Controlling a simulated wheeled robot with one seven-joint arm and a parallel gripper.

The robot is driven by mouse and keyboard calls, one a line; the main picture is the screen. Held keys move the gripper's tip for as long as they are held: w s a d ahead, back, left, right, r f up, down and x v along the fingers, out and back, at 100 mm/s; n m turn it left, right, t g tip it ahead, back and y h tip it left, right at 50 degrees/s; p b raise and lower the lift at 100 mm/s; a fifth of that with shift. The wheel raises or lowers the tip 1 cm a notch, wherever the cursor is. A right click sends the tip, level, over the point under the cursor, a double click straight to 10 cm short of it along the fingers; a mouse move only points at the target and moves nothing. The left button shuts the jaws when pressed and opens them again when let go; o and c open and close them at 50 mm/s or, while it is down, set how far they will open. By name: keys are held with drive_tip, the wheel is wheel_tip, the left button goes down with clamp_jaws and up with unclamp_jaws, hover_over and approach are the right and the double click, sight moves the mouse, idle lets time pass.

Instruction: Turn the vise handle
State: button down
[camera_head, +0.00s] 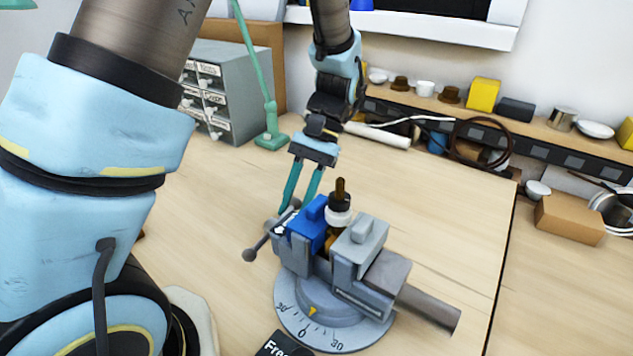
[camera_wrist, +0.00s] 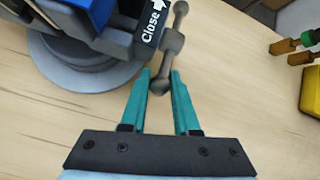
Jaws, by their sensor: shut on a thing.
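The vise (camera_head: 335,270) stands on the workbench on a round grey base with degree marks. Its blue jaw (camera_head: 308,222) and grey jaw (camera_head: 360,243) have a lamp part (camera_head: 340,208) with a white ring and brown top between them. The vise handle (camera_head: 268,240) is a grey bar with ball ends on the left side of the vise. In the wrist view the handle (camera_wrist: 172,45) stands beside a "Close" label (camera_wrist: 152,22). My gripper (camera_wrist: 163,82) is shut on the handle's near ball end, with teal fingers on both sides. In the head view the fingertips (camera_head: 292,208) are at the handle's far end.
A teal lamp stand (camera_head: 270,135) and a grey drawer cabinet (camera_head: 228,90) stand behind at the left. A shelf with cups and boxes runs along the back wall. A cardboard box (camera_head: 570,218) sits at the right.

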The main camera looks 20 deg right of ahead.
drive_tip(key=shift+d+f+g+y+p, duration=0.1)
drive_tip(key=shift+f+g+y+p, duration=0.35)
drive_tip(key=shift+y, duration=0.15)
drive_tip(key=c, duration=0.7)
unclamp_jaws()
drive_tip(key=shift+o, duration=0.2)
drive_tip(key=b+v, duration=0.3)
drive_tip(key=v, duration=0.7)
drive_tip(key=shift+d+r, duration=0.25)
drive_tip(key=shift+w, duration=0.15)
